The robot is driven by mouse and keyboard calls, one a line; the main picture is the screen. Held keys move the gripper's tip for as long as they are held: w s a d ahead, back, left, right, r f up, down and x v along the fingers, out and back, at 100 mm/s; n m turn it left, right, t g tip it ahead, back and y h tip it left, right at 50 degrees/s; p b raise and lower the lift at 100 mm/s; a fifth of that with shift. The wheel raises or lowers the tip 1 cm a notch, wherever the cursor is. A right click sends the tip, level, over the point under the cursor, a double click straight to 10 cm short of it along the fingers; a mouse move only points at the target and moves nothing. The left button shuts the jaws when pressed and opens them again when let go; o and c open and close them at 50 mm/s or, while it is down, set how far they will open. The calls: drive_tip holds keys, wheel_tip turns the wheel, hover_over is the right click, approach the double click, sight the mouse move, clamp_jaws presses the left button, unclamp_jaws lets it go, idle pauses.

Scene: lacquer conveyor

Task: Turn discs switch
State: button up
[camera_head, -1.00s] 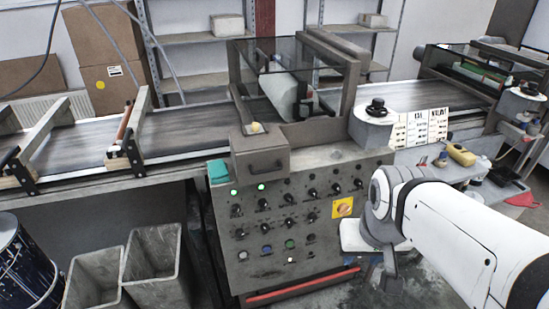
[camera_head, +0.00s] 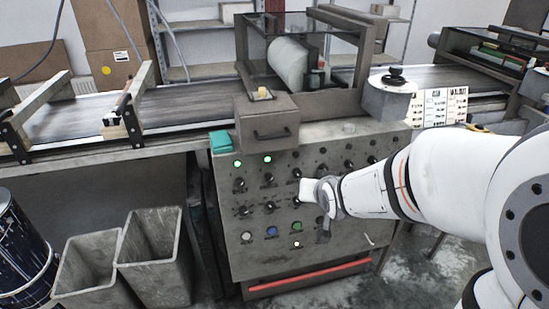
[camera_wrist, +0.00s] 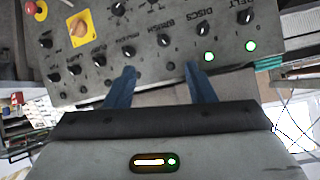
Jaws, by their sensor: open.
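The discs switch (camera_wrist: 203,29) is a black knob on the grey control panel, under the "DISCS" label, between the belt knob (camera_wrist: 246,17) and the brush knob (camera_wrist: 163,40). In the head view the discs switch (camera_head: 269,180) is left of my gripper (camera_head: 318,202). In the wrist view the two blue fingers of my gripper (camera_wrist: 161,72) are spread with nothing between them. The fingers point at the panel, and the discs switch lies beyond the right finger's tip. Two green lamps (camera_wrist: 208,57) (camera_wrist: 250,46) glow by the discs and belt knobs.
A yellow plate with a red-orange rotary switch (camera_wrist: 80,29) is on the panel. A drawer-like box with a handle (camera_head: 267,125) juts out above the knobs. The conveyor belt (camera_head: 180,108) runs behind. Two grey bins (camera_head: 150,250) and a dark drum (camera_head: 22,245) stand at lower left.

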drive_tip(key=w+a+f+t+y+b, duration=0.1)
drive_tip(key=w+a+f+t+b, duration=0.3)
drive_tip(key=f, duration=0.3)
drive_tip(key=t+y+b, duration=0.2)
drive_tip(key=t+b, duration=0.1)
drive_tip(key=b, duration=0.3)
approach(269, 179)
drive_tip(key=x, duration=0.8)
drive_tip(key=shift+w+f+y, duration=0.25)
drive_tip(key=shift+f+y, duration=0.05)
drive_tip(key=shift+d, duration=0.1)
drive_tip(key=shift+c, duration=0.6)
